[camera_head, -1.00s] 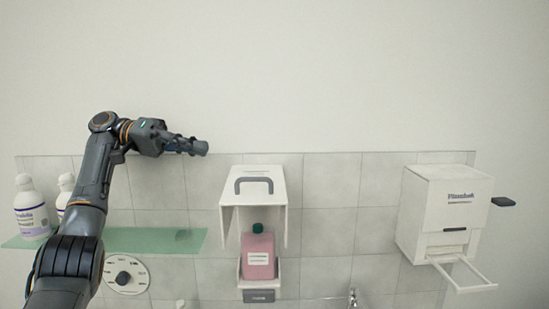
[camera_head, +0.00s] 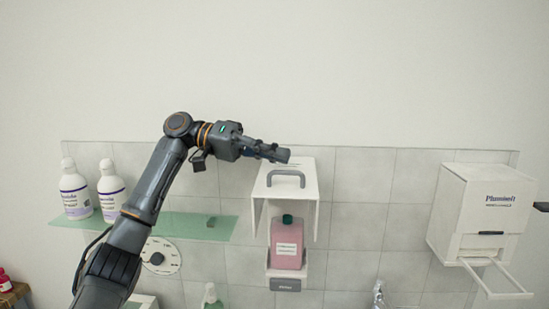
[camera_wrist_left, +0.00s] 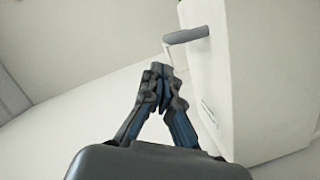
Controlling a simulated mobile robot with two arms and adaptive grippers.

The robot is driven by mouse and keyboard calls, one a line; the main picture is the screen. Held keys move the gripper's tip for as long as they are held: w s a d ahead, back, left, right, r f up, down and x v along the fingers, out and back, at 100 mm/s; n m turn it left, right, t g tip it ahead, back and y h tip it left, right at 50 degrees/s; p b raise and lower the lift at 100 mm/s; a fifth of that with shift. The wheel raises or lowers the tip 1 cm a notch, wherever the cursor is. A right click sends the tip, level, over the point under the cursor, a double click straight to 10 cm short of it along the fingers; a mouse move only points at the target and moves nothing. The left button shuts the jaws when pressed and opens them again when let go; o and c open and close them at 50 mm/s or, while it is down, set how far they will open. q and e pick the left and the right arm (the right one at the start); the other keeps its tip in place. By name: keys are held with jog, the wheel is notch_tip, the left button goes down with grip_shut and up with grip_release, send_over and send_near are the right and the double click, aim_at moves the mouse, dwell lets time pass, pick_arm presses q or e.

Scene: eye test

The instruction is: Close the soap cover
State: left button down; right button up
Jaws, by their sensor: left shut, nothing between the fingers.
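The white soap cover (camera_head: 272,195) with a grey handle (camera_head: 286,174) stands raised on the tiled wall. A pink soap bottle (camera_head: 287,247) with a dark green cap shows in the open space below it, in a white holder (camera_head: 272,272). My left gripper (camera_head: 284,155) is shut and empty at the cover's top edge, just above the handle in the picture. In the left wrist view its closed fingertips (camera_wrist_left: 161,72) are close to the cover's white side (camera_wrist_left: 245,95) and the handle (camera_wrist_left: 187,35). I cannot tell whether they touch.
A white dispenser (camera_head: 487,208) with a protruding frame hangs at the right. A green glass shelf (camera_head: 180,226) with two white bottles (camera_head: 75,190) is at the left. A round dial (camera_head: 160,257) sits below it. A tap (camera_head: 378,292) is at the bottom. The wall above is bare.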

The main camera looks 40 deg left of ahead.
pick_arm(q)
jog(key=shift+s+f, duration=0.25)
jog(key=shift+s, duration=0.15)
jog(key=shift+s+d+f, duration=0.15)
jog(key=shift+s+f, duration=0.1)
jog(key=shift+s, duration=0.1)
jog(key=shift+d, duration=0.15)
pick_arm(e)
jog(key=shift+s+r, duration=0.1)
jog(key=shift+s, duration=0.45)
pick_arm(q)
jog(key=shift+f, duration=0.1)
pick_arm(e)
jog(key=shift+d, duration=0.1)
